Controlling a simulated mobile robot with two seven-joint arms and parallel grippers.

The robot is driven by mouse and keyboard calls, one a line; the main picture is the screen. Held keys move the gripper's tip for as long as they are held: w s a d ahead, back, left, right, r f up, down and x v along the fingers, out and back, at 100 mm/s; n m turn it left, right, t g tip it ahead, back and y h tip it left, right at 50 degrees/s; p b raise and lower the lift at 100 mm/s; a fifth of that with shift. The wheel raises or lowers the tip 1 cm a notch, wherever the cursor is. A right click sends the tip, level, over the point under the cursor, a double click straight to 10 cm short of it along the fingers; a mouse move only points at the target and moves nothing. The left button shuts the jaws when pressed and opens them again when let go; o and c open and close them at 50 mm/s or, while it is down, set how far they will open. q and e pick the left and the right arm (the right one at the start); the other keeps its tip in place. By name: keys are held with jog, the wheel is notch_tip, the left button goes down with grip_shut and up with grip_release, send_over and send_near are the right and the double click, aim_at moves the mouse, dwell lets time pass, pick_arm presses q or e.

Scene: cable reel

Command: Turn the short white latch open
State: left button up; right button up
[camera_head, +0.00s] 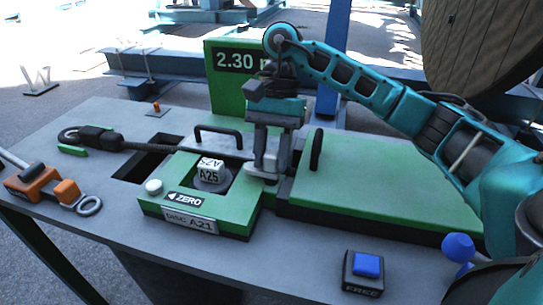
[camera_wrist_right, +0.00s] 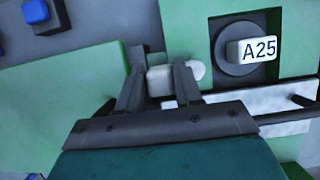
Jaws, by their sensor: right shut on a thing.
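The short white latch (camera_wrist_right: 160,81) shows in the right wrist view, between the two fingers of my right gripper (camera_wrist_right: 162,88). Its rounded end sticks out toward the A25 dial. In the head view my right gripper (camera_head: 265,168) points straight down at the right edge of the green DISC A21 plate (camera_head: 235,212), and its fingers hide most of the latch there. The gripper is shut on the latch. The latch lies along the gap between the plate and the green cover (camera_head: 370,190). My left gripper is not in view.
The dial (camera_head: 211,178) marked A25 stands left of my right gripper. Black handles (camera_head: 219,131) rise close by. A black cable end (camera_head: 95,138) and an orange clamp (camera_head: 45,187) lie at left. A blue button (camera_head: 366,264) is in front. The grey tabletop front is mostly free.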

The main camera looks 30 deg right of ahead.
dwell(0.4)
jog(key=o, duration=1)
jog(key=shift+c, duration=0.2)
jog(key=p+v, duration=0.4)
jog(key=v, duration=0.9)
jog(key=shift+p, duration=0.35)
